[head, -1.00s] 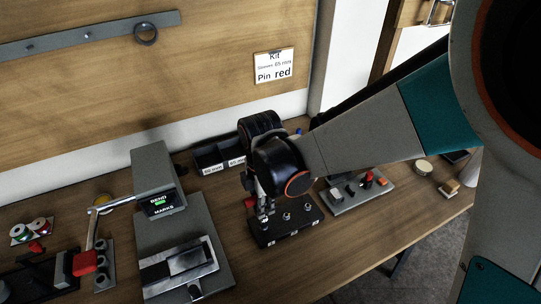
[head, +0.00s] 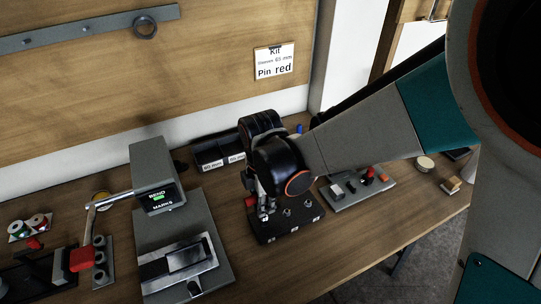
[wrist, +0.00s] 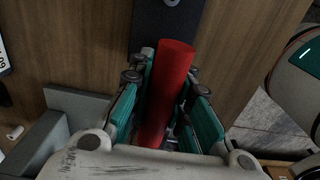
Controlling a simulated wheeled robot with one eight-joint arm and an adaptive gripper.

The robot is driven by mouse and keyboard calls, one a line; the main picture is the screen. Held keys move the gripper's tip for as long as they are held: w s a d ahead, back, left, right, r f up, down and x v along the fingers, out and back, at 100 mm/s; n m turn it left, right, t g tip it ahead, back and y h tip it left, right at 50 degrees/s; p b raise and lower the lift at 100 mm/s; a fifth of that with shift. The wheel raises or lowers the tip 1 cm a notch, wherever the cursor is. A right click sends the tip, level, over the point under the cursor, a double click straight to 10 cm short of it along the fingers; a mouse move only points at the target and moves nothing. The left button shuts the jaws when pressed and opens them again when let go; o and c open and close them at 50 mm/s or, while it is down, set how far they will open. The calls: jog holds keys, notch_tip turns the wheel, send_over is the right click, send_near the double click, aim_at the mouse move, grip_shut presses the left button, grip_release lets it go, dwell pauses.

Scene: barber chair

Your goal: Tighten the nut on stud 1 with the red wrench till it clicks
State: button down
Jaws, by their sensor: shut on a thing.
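My gripper (head: 263,208) points down over the left end of a black stud block (head: 290,236) on the bench. It is shut on the red wrench (wrist: 168,92), whose thick red handle stands between the teal finger pads in the wrist view. In the head view only a small red bit of the wrench (head: 250,203) shows beside the fingers. Two studs (head: 287,212) (head: 308,204) show to the right of the gripper. The wrench's working end and the nut on the leftmost stud are hidden or too small to tell. The block's front labels are unreadable.
A grey bending device (head: 155,180) with a lit display and a red-ended lever (head: 82,259) stands left of the block. Labelled dark bins (head: 210,158) stand behind. A grey tray (head: 350,198) with small parts lies to the right. Bare bench lies in front of the block.

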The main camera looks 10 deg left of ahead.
jog(key=m, duration=0.4)
jog(key=shift+m, duration=0.4)
jog(key=shift+m+b, duration=0.35)
jog(key=shift+m, duration=0.55)
jog(key=n, duration=0.3)
jog(key=shift+s+r+p, duration=0.1)
jog(key=shift+r+p, duration=1.6)
jog(key=shift+r, duration=0.9)
